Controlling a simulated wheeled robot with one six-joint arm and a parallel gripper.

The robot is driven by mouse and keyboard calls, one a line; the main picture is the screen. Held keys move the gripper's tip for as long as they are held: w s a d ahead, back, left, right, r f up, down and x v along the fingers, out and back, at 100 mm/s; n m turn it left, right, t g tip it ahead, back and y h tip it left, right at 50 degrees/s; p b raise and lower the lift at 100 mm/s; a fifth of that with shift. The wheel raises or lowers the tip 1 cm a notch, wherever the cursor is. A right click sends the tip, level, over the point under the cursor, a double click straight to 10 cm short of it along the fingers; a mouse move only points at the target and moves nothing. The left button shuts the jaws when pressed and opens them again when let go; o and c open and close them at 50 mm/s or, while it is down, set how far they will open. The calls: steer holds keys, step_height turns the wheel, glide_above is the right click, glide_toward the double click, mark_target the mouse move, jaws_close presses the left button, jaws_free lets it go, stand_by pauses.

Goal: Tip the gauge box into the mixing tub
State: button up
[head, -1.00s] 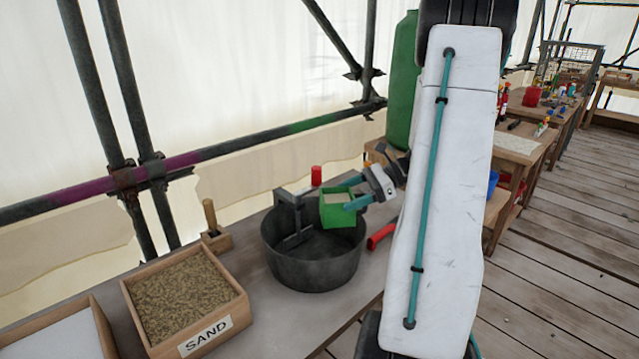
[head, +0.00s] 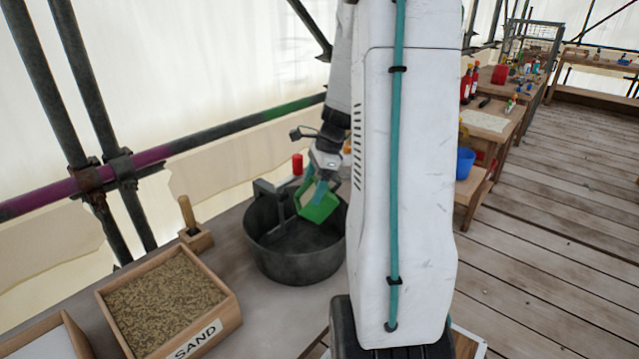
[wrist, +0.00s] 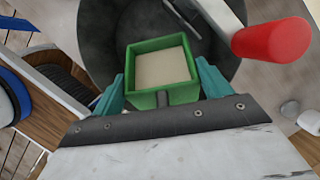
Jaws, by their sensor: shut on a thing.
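The green gauge box (head: 318,205) is over the dark mixing tub (head: 290,262), tilted in the head view. In the wrist view the gauge box (wrist: 161,76) shows pale material inside it. My gripper (head: 322,190) is shut on the gauge box, and its teal fingers lie on both sides of it in the wrist view (wrist: 160,90). The mixing tub (wrist: 98,45) is below the box in that view. The tub's floor is partly hidden by the box and by my arm.
A wooden box labelled SAND (head: 165,305) stands left of the tub, with a wooden-handled tool (head: 192,222) behind it. A red cylinder (wrist: 272,40) is close to the right of the gauge box in the wrist view. A blue bucket (head: 465,163) is beyond my arm.

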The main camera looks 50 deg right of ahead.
steer(key=g+h, duration=0.1)
steer(key=w+a+r+g+h, duration=0.1)
steer(key=a+h, duration=0.1)
steer(key=shift+w+r+g+h, duration=0.25)
steer(key=shift+g+h, duration=0.05)
steer(key=shift+g, duration=0.1)
steer(key=shift+w+a+r+g+h, duration=0.15)
steer(key=shift+w+a+g+h, duration=0.5)
steer(key=shift+g+h, duration=0.35)
steer(key=shift+w+a+g+h, duration=0.15)
steer(key=shift+a+g+h, duration=0.2)
steer(key=shift+h, duration=0.3)
steer(key=shift+w+a+g+h, duration=0.2)
steer(key=shift+g+h, duration=0.25)
steer(key=shift+h, duration=0.2)
steer(key=shift+s, duration=0.15)
